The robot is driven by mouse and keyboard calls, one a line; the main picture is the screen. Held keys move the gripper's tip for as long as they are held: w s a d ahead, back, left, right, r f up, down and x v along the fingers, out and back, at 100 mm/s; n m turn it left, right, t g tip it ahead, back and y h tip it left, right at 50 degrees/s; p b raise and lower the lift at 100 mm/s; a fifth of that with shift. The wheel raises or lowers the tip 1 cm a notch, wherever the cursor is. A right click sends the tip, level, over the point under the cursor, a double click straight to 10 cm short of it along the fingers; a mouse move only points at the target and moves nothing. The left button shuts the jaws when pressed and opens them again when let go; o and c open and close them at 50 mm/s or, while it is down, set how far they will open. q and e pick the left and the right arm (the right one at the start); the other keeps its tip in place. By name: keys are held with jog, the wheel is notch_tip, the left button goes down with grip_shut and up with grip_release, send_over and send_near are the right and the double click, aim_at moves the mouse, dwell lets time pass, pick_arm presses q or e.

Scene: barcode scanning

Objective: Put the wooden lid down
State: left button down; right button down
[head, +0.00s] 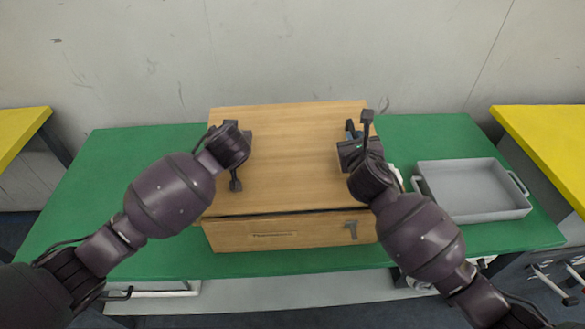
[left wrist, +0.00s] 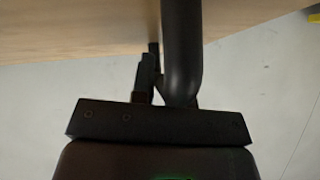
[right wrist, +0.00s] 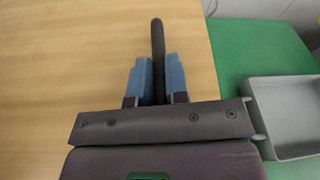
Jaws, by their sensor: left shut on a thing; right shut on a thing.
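The wooden lid (head: 290,150) is a flat light-brown board over the wooden box (head: 240,237) in the middle of the green table. A thin dark gap shows between the lid's front edge and the box; I cannot tell whether the lid touches the box. My left gripper (head: 246,136) is shut on a dark handle at the lid's left side, and the handle's bar (left wrist: 182,45) crosses the left wrist view. My right gripper (head: 350,132) is shut on the dark handle (right wrist: 158,45) at the lid's right side, between blue fingertips. The box's inside is hidden.
A grey tray (head: 470,190) stands on the green table (head: 110,190) to the right of the box. The table's left part is clear. Yellow tables (head: 545,130) stand at both sides, and a wall is close behind.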

pick_arm(q)
jog(key=shift+f, duration=0.5)
pick_arm(e)
jog(key=shift+f, duration=0.6)
pick_arm(q)
jog(key=c, duration=1.5)
grip_release()
jog(key=shift+f, duration=0.15)
jog(key=shift+c, duration=0.2)
pick_arm(e)
jog(key=c, duration=1.5)
grip_release()
jog(key=shift+f, duration=0.1)
jog(key=shift+c, duration=0.2)
pick_arm(q)
jog(key=o, duration=0.4)
pick_arm(e)
jog(key=o, duration=0.4)
jog(key=shift+s, duration=0.1)
pick_arm(q)
jog(key=v, duration=1.2)
pick_arm(e)
jog(key=v, duration=1.2)
jog(key=shift+a, duration=0.1)
pick_arm(q)
jog(key=shift+s, duration=0.1)
